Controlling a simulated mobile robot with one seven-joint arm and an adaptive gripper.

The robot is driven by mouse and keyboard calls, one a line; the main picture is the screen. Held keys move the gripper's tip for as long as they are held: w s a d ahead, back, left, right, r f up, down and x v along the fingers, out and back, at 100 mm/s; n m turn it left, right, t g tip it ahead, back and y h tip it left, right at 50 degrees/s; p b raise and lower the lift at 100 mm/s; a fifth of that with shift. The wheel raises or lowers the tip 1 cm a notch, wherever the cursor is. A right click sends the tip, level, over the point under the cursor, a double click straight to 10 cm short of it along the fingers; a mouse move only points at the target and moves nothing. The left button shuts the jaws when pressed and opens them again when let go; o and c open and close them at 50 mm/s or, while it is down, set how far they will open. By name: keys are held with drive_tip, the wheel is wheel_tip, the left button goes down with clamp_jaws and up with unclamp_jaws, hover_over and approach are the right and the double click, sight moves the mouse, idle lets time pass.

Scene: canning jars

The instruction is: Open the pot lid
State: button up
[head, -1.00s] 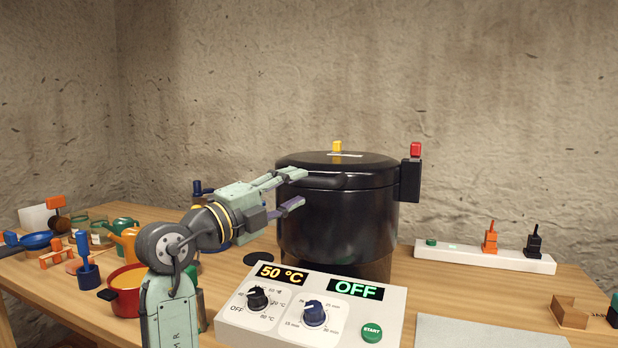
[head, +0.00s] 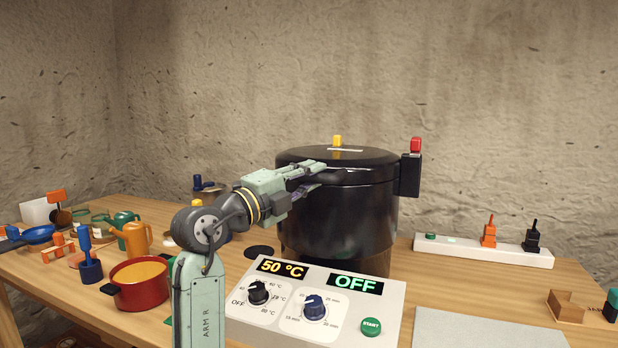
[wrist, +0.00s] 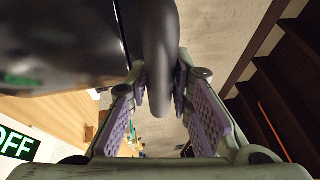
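The large black pot (head: 335,225) stands behind the control panel with its black lid (head: 370,158) on top, level and seated. A dark handle (head: 338,178) sticks out from the front of the lid. My gripper (head: 318,176) is at this handle, at the left front of the lid. In the wrist view, the handle (wrist: 160,50) runs between the two purple-padded fingers, whose tips press close on either side of it. The finger contact is partly hidden in the head view. A yellow knob (head: 337,141) and a red-topped black block (head: 411,172) are on the pot's upper part.
The white control panel (head: 385,310) reads 50 °C and OFF, close in front of the pot. A red pot (head: 140,288) and several utensils and jars crowd the left. A white power strip (head: 465,250) lies at the right, behind a grey mat (head: 480,330).

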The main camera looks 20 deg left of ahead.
clamp_jaws()
idle(0.4)
